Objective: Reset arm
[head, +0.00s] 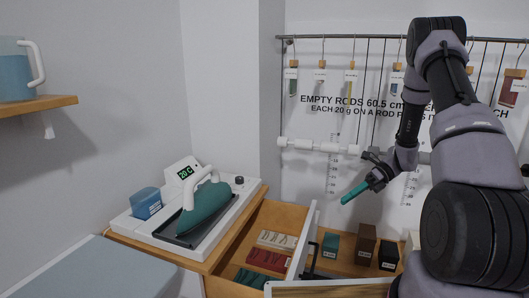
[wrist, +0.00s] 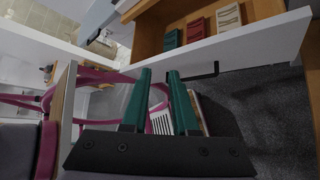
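My gripper (head: 352,193) hangs in front of the wall at the right of the head view, tilted down to the left. Its green fingers (wrist: 159,78) stand apart in the wrist view, with nothing held between them. My arm comes in from the right edge, bent at the elbow. An open drawer (head: 300,236) lies below and left of the gripper, and the gripper is clear of it. The drawer also shows at the top of the wrist view (wrist: 238,47).
A counter holds a green iron (head: 206,208) and a blue container (head: 146,203). The drawer holds cream packets (head: 277,241) and red packets (head: 267,260). A white rod (head: 318,146) crosses the wall behind the gripper. A jug (head: 14,80) stands on a shelf (head: 40,104).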

